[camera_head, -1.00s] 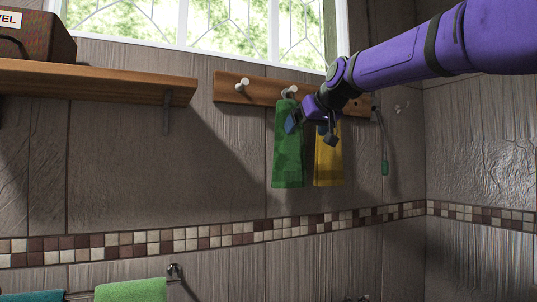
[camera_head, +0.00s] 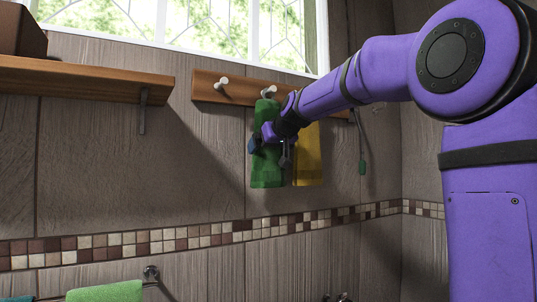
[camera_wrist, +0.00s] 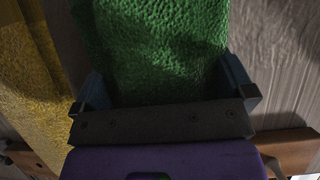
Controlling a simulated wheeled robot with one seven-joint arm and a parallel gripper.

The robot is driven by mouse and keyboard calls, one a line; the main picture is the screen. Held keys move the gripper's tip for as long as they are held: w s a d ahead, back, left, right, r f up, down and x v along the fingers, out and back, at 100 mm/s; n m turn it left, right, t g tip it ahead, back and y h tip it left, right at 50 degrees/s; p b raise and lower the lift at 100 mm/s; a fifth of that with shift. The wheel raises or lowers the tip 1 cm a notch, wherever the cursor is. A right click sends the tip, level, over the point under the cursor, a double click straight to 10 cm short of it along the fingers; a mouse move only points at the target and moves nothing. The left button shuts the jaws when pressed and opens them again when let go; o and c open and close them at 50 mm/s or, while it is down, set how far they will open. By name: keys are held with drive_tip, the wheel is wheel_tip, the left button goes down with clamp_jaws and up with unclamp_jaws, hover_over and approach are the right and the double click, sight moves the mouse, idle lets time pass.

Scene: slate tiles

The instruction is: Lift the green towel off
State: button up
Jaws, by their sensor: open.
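The green towel (camera_head: 266,172) hangs from a peg on the wooden peg rail (camera_head: 206,86), against the wall. My gripper (camera_head: 269,148) is in front of the towel's middle, a little below the peg. In the wrist view the green towel (camera_wrist: 150,50) fills the space between my two fingers (camera_wrist: 165,95), which stand apart, one on each side of it. The gripper is open. Whether the fingers touch the cloth I cannot tell. My arm and gripper hide part of the towel's right side in the head view.
A yellow towel (camera_head: 308,158) hangs close to the right of the green one; it also shows in the wrist view (camera_wrist: 32,70). A wooden shelf (camera_head: 85,79) juts out at left. A light green towel (camera_head: 105,292) hangs low left.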

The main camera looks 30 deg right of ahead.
drive_tip(key=shift+c, duration=0.2)
drive_tip(key=c, duration=0.7)
drive_tip(key=shift+r, duration=0.1)
drive_tip(key=shift+c, duration=0.2)
drive_tip(key=shift+r, duration=0.6)
drive_tip(key=shift+s+r, duration=0.15)
drive_tip(key=shift+s, duration=0.1)
drive_tip(key=s, duration=1.7)
drive_tip(key=shift+s, duration=0.35)
